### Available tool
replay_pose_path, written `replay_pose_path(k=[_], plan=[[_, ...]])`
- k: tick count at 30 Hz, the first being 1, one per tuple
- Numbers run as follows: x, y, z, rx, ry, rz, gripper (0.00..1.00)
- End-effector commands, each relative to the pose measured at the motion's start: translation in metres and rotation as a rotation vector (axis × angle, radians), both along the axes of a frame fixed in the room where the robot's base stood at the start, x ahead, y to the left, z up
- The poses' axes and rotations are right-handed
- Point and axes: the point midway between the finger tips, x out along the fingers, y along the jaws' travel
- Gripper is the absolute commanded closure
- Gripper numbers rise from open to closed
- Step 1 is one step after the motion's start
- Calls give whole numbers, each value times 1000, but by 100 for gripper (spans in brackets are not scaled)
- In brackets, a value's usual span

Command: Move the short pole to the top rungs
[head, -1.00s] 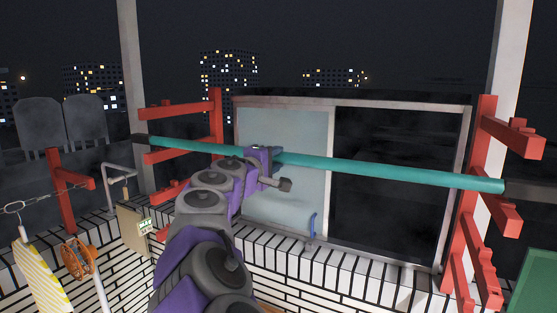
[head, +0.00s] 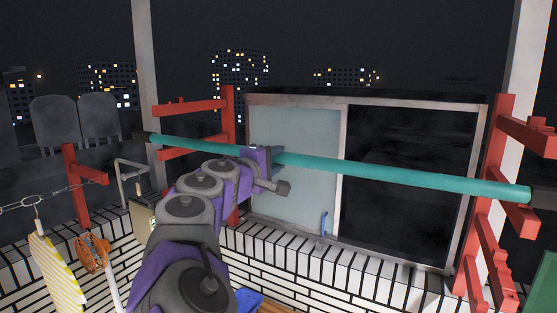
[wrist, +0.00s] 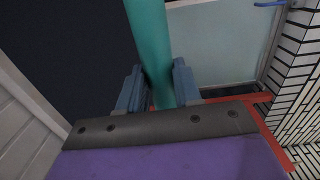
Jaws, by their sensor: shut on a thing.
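A teal pole (head: 400,177) with dark ends runs almost level across the head view, its right end lower in the picture. My gripper (head: 262,160) is shut on it left of its middle; the wrist view shows the pole (wrist: 150,45) between the blue-grey fingers (wrist: 158,88). The left red rack (head: 229,120) has a top rung (head: 185,107) above the pole and another rung (head: 185,150) near the pole's height. On the right red rack (head: 492,170), the pole's end appears between the top rung (head: 530,135) and a lower rung (head: 517,215). Contact with the rungs is unclear.
A sliding window (head: 295,165) stands behind the pole above a white tiled wall (head: 330,275). Pale posts rise beside both racks. At left are a red stand (head: 76,185), a chain, a yellow-striped board (head: 57,275) and an orange item (head: 95,252). Open air lies above the pole.

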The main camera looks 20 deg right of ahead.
Motion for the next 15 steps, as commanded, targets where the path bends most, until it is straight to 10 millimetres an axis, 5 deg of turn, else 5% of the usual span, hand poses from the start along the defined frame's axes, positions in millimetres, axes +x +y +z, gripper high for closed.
replay_pose_path(k=[15], plan=[[-16,23,3,-3,-2,-2,100]])
